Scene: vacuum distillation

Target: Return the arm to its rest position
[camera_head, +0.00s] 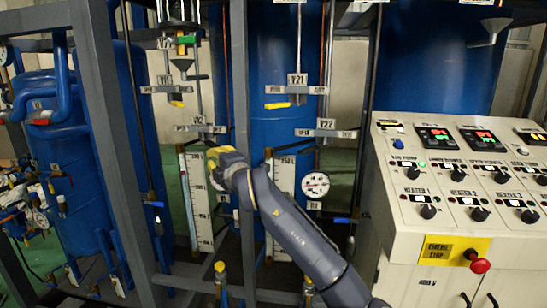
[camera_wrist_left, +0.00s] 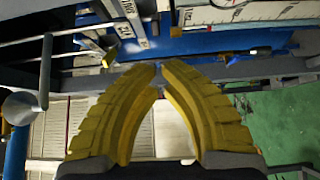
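My left arm (camera_head: 292,228) reaches up from the bottom of the head view. Its yellow-fingered left gripper (camera_head: 215,168) is in front of the steel frame, beside a white level scale. In the left wrist view the two ribbed yellow fingers of the left gripper (camera_wrist_left: 160,66) curve together and almost meet at their tips. Nothing shows held between them. Pipes, a blue surface and green floor lie beyond the fingers. My right gripper is in neither view.
A white control panel (camera_head: 400,258) with knobs and a red emergency stop (camera_head: 480,265) stands at right. Grey frame posts (camera_head: 105,110), blue tanks (camera_head: 285,60), valve handles (camera_head: 278,105) and a round gauge (camera_head: 316,185) surround the arm closely.

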